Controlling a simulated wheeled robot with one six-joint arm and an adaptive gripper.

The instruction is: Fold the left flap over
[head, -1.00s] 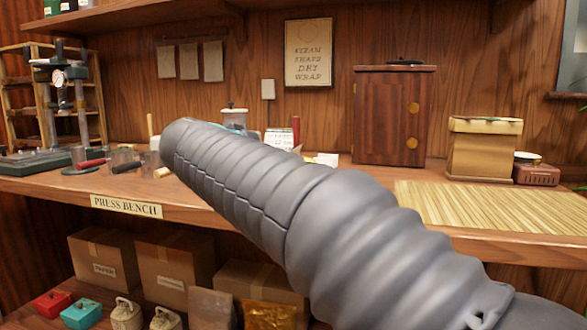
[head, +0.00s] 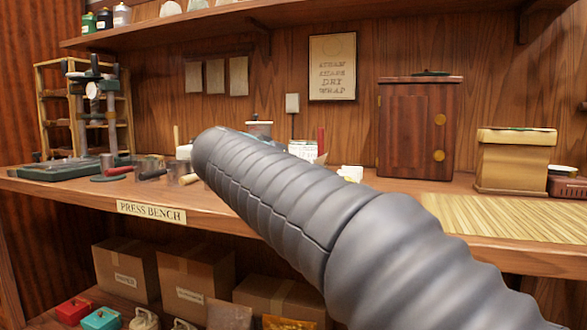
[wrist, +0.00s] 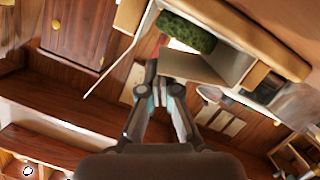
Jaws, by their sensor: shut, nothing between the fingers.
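My gripper (wrist: 162,84) shows in the wrist view, with its two dark fingers close together and nothing between them. Beyond the fingertips is an open, pale-walled holder, perhaps a box or wrapper (wrist: 213,71), with a dark green textured block (wrist: 187,32) inside. A tan panel (wrist: 130,14) stands out at its left side; I cannot tell for certain whether this is the left flap. I cannot tell whether the fingers touch the holder. In the head view my arm hides the gripper, and I cannot make out the flap there.
The press bench (head: 85,193) runs across the head view. A press (head: 95,100) stands at its left, with small tools in front. A dark wooden cabinet (head: 418,130), a tan box (head: 514,165) and a slatted mat (head: 490,215) are to the right. Cardboard boxes (head: 190,278) sit below.

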